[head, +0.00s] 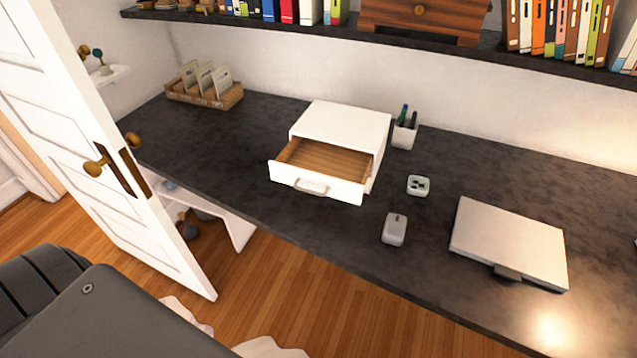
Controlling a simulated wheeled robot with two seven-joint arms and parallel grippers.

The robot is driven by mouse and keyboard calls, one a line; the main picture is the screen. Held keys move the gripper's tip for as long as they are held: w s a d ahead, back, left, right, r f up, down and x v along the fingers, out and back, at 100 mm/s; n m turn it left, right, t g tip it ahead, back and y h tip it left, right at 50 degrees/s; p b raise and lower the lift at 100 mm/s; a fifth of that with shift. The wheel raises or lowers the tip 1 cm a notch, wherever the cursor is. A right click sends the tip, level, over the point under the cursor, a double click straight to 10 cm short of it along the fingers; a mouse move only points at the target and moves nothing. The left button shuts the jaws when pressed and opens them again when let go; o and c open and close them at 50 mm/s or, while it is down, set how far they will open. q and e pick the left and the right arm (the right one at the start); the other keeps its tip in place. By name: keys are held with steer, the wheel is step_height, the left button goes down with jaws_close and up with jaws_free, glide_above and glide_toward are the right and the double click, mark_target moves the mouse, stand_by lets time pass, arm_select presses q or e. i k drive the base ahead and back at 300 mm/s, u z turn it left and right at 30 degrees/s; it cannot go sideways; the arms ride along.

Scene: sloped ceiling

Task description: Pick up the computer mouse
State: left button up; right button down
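The computer mouse (395,229) is a small light-grey mouse. It lies on the dark desk (330,236) near the front edge, to the left of a closed silver laptop. It is fully visible and nothing touches it from above. Neither of my grippers shows in the head view, so I cannot see whether they are open or shut.
A white box with its wooden drawer (325,163) pulled open stands left of the mouse. A small white square item (418,185), a pen cup (404,132) and the laptop (508,243) are nearby. A shelf (450,45) overhangs the back. A white door (100,130) stands open at left.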

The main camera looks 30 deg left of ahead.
mark_target(394, 230)
steer(key=u, duration=1.55)
steer(key=k, duration=0.95)
steer(key=z, duration=2)
